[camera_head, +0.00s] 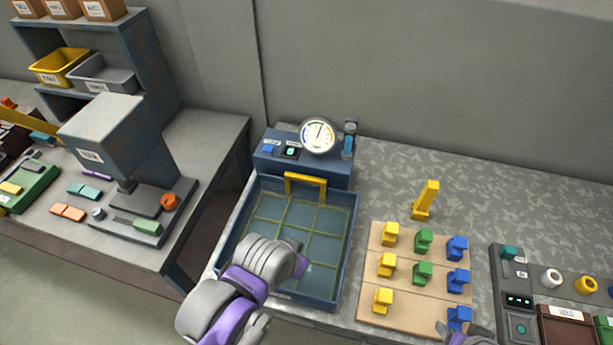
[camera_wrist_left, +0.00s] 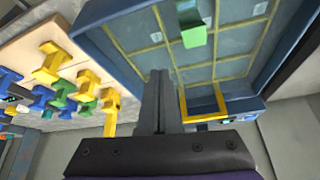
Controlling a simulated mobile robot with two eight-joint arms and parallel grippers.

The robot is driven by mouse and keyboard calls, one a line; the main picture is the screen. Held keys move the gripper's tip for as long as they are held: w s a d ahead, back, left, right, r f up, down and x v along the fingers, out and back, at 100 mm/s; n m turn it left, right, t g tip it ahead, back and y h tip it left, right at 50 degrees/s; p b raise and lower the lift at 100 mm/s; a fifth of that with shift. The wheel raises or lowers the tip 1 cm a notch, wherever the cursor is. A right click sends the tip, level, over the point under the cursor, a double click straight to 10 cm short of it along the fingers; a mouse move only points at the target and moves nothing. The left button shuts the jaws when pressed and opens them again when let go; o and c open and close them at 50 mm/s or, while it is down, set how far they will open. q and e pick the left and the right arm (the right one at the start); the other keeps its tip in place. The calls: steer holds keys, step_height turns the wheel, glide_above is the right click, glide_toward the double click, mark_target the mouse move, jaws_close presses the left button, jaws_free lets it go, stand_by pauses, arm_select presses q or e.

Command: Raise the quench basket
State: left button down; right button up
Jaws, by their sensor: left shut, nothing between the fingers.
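The quench basket is a yellow grid (camera_head: 287,212) inside a blue open tank (camera_head: 354,225). Its yellow handle (camera_head: 305,181) stands upright at the back end, by the gauge. My left gripper (camera_head: 302,266) is over the front part of the basket, apart from the handle. In the left wrist view its fingers (camera_wrist_left: 160,98) are shut and empty, with the yellow handle (camera_wrist_left: 205,105) just right of them in the picture. A green piece (camera_wrist_left: 193,32) shows over the basket grid there. My right gripper (camera_head: 460,332) is cut off at the bottom edge.
A blue unit with a round gauge (camera_head: 319,134) stands behind the tank. A tan board (camera_head: 400,298) with yellow, green and blue pieces lies to the right, a yellow upright piece (camera_head: 425,200) behind it. A press (camera_head: 115,140) stands on the left bench.

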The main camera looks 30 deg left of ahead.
mark_target(305, 177)
arm_select(q)
steer(key=c, duration=1.5)
jaws_free()
steer(key=shift+c, duration=0.2)
